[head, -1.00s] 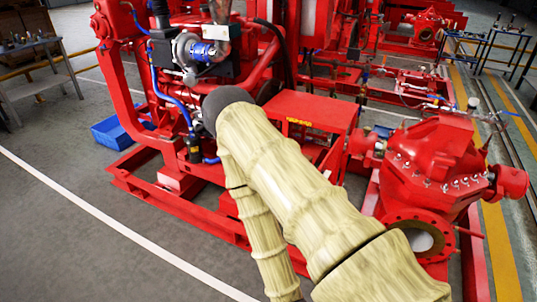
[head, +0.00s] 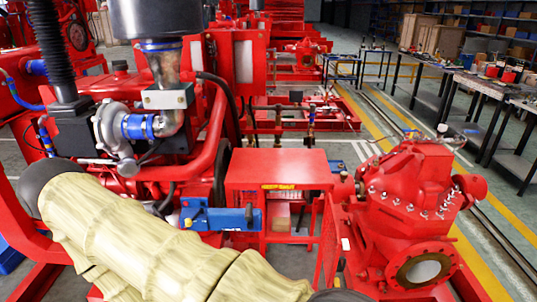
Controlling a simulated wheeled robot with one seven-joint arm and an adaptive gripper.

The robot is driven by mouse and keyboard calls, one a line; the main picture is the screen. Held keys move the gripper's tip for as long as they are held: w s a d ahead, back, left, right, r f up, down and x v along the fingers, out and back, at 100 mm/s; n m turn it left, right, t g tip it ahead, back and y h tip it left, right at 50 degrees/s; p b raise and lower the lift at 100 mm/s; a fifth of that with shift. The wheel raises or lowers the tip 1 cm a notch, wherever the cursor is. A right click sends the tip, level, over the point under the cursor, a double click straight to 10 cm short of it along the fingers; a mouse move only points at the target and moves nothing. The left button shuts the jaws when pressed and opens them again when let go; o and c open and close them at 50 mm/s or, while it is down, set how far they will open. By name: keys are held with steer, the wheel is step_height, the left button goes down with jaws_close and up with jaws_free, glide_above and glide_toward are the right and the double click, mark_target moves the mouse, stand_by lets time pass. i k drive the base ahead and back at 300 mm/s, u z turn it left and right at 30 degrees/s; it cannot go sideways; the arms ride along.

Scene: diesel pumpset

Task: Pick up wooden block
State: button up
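A small tan-brown block (head: 281,217) shows inside the open red stand, below its flat top, near the middle of the head view. It is small, and I cannot tell for sure that it is the wooden block. My arm in its cream sleeve crosses the lower left of the view and hides part of the machine behind it. My gripper is not in view, so I cannot see whether it is open or shut.
The red stand (head: 277,168) is in the middle, with a blue device (head: 222,217) at its left. A red pump (head: 405,205) stands at right. The red engine (head: 135,130) fills the left. Workbenches (head: 480,88) line the right side, beyond yellow floor lines.

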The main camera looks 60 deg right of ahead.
mark_target(280, 224)
steer(key=z, duration=0.6)
steer(key=i, duration=1.05)
steer(key=z, duration=1.35)
steer(key=i, duration=0.45)
steer(key=z, duration=0.3)
